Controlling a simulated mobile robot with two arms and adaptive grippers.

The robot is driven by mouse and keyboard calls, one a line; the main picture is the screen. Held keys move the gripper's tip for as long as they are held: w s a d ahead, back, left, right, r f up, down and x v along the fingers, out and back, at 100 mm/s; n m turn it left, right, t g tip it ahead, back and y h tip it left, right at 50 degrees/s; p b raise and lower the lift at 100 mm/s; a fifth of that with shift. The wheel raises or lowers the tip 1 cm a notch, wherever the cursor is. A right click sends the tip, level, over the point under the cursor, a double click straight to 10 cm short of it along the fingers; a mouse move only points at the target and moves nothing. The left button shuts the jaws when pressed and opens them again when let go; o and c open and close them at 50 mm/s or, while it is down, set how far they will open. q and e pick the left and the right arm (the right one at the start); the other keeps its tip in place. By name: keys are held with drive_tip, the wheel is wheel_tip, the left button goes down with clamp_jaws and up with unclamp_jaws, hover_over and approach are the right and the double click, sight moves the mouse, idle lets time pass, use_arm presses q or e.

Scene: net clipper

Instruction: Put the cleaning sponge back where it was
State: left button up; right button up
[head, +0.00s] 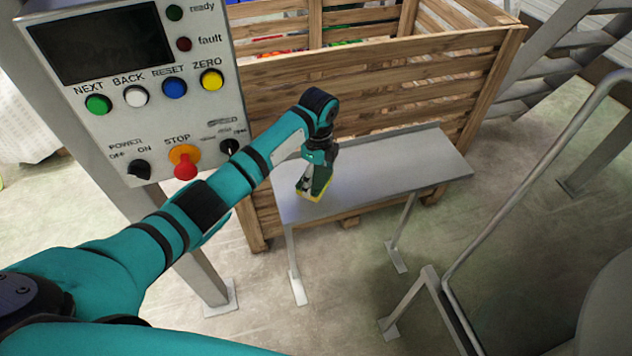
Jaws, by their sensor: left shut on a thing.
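My left gripper (312,182) points down over the left part of a grey metal bench (410,165). It is shut on the cleaning sponge (321,180), which is green with a yellow edge at its lower side. The sponge is at or just above the bench top; I cannot tell whether it touches. The gripper hides part of the sponge. My right gripper is not in view.
A wooden slatted crate (400,80) with colourful items stands behind the bench. A control panel (140,90) with buttons is at the upper left. A metal railing (530,175) is at the right. The bench's right part is bare.

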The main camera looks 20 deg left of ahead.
sight(316, 177)
use_arm(q)
drive_tip(key=shift+w+a+f+p, duration=0.15)
drive_tip(key=shift+f+p, duration=0.2)
drive_tip(key=shift+f, duration=1.45)
drive_tip(key=o, duration=1.1)
drive_tip(key=shift+r, duration=0.1)
drive_tip(key=r, duration=0.6)
drive_tip(key=r+b, duration=0.1)
drive_tip(key=r, duration=0.5)
drive_tip(key=shift+w, duration=0.2)
